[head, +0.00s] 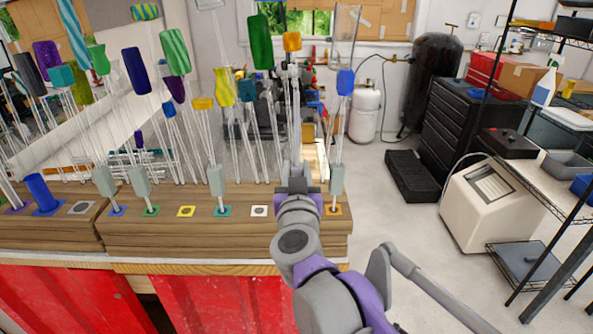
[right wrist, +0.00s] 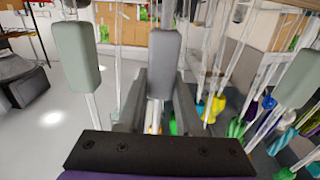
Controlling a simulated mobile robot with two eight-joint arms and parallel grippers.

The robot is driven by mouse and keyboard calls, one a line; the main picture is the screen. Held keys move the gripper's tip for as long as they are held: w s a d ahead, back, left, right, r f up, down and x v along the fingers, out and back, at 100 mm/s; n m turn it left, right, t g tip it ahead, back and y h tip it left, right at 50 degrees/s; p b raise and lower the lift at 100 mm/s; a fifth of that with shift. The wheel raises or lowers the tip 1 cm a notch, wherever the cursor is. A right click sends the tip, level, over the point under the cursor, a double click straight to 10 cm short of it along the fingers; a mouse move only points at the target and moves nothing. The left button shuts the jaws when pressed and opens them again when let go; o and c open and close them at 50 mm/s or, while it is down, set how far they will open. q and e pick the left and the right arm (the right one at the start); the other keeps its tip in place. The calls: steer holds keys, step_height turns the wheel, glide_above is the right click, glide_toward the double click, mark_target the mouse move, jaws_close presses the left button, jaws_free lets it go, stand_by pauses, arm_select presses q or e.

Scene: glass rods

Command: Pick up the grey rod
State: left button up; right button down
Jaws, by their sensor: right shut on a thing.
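Several glass rods with grey block grips stand in a row along the front of the wooden bench. In the right wrist view, a grey rod (right wrist: 163,48) has its block between the dark fingers of my right gripper (right wrist: 160,85), which is shut on it. In the head view my right gripper (head: 297,180) is above the bench's right part and hides most of this grip. Other grey grips show at the right (head: 337,180), left of the gripper (head: 216,181), and further left (head: 140,181) and (head: 105,181). I cannot tell whether the held rod is clear of the bench. My left gripper is not in view.
The wooden bench (head: 230,238) has coloured square markers, including a yellow one (head: 186,211) and a white one (head: 259,211) with no rod. Tall clear rods with coloured grips crowd behind. Open floor lies right of the bench.

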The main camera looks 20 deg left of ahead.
mark_target(297, 127)
step_height(297, 127, up, 10)
steer(key=shift+f, duration=0.1)
stand_by(0.4)
stand_by(0.5)
